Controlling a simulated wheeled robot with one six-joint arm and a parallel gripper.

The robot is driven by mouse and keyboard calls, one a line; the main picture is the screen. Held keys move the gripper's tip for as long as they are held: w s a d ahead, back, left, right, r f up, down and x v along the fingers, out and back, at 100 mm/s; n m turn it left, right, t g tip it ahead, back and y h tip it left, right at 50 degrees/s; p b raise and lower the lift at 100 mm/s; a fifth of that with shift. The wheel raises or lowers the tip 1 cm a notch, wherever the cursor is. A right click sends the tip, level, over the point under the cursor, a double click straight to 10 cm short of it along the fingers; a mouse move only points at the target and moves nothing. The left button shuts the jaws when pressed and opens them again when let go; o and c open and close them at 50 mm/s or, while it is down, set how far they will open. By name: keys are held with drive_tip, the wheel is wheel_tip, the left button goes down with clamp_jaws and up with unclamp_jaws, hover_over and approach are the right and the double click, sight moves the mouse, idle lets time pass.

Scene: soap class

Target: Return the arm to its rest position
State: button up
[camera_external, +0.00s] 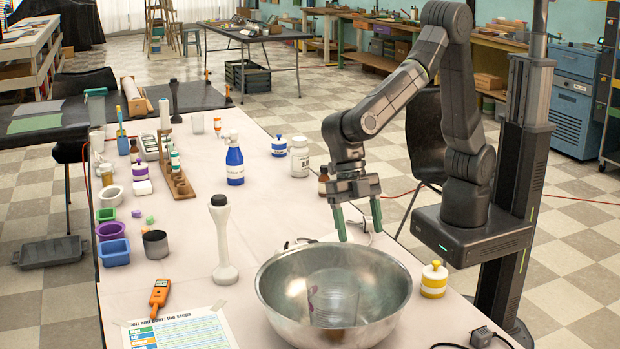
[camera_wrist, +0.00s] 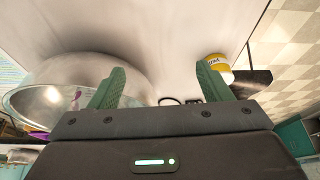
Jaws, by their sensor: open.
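My arm reaches over the right side of the table from its column. My gripper (camera_external: 358,233) points down just behind the metal bowl, above the table. Its two green fingers are wide apart, with nothing seen between them. The gripper also shows in the wrist view (camera_wrist: 160,88). The large steel bowl (camera_external: 275,292) stands on the table's front part and holds a clear container (camera_external: 333,303). In the wrist view the bowl (camera_wrist: 45,75) is at the left, partly behind a finger.
A yellow-banded jar (camera_external: 434,280) stands right of the bowl. A white stick blender (camera_external: 224,245) stands upright at its left. Behind the gripper are a brown bottle (camera_external: 324,182), a white jar (camera_external: 299,158) and a blue spray bottle (camera_external: 234,160). The table's middle is mostly clear.

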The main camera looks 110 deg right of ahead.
drive_tip(key=w+d+m, duration=0.1)
drive_tip(key=d, duration=0.2)
drive_tip(key=w+d+m, duration=0.1)
drive_tip(key=w+d, duration=0.1)
drive_tip(key=d, duration=0.1)
drive_tip(key=w+d+m+t, duration=0.1)
drive_tip(key=w+d, duration=0.1)
drive_tip(key=d, duration=0.1)
drive_tip(key=shift+d, duration=0.2)
drive_tip(key=w+d+m+t+h+b, duration=0.2)
drive_tip(key=d+m, duration=0.7)
drive_tip(key=d, duration=2.4)
drive_tip(key=shift+d+t, duration=0.15)
drive_tip(key=shift+t, duration=0.35)
drive_tip(key=shift+f, duration=0.1)
